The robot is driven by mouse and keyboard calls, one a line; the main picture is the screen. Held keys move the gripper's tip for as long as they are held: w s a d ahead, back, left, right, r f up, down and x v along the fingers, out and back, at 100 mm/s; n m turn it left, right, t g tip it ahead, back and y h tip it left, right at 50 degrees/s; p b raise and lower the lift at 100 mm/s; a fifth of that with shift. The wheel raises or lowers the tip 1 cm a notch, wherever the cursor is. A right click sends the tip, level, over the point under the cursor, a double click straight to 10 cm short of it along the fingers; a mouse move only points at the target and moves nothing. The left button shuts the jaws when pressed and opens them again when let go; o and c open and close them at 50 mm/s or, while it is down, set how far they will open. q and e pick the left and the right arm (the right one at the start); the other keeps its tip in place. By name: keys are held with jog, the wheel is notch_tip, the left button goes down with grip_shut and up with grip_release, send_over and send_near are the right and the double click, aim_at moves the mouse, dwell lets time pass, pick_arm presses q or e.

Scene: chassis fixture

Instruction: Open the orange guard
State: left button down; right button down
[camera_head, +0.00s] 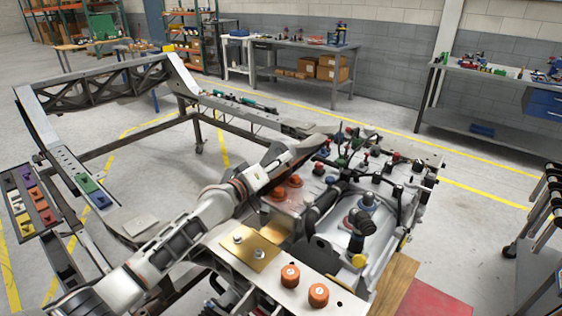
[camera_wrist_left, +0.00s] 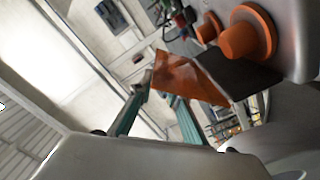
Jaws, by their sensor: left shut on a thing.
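The orange guard (camera_wrist_left: 190,80) shows in the left wrist view as a flat, somewhat see-through orange piece, tilted, beside a dark plate. My left gripper (camera_wrist_left: 150,84) has teal fingers and is shut on the near-left edge of the guard. In the head view my left arm reaches in from the lower left, and its gripper (camera_head: 308,147) is over the far left part of the fixture. I cannot make out the guard in the head view; the arm and gripper likely cover it. My right gripper is not in view.
Two orange knobs (camera_head: 295,181) stand close beside my left forearm and show large in the wrist view (camera_wrist_left: 247,38). Several coloured connectors and black hoses (camera_head: 355,165) crowd the fixture to the right. A brass plate (camera_head: 250,248) and two more orange knobs (camera_head: 290,275) are in front.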

pick_arm(q)
jog(key=shift+a+f, duration=0.15)
jog(key=c, duration=1.9)
grip_release()
jog(key=v, duration=1.2)
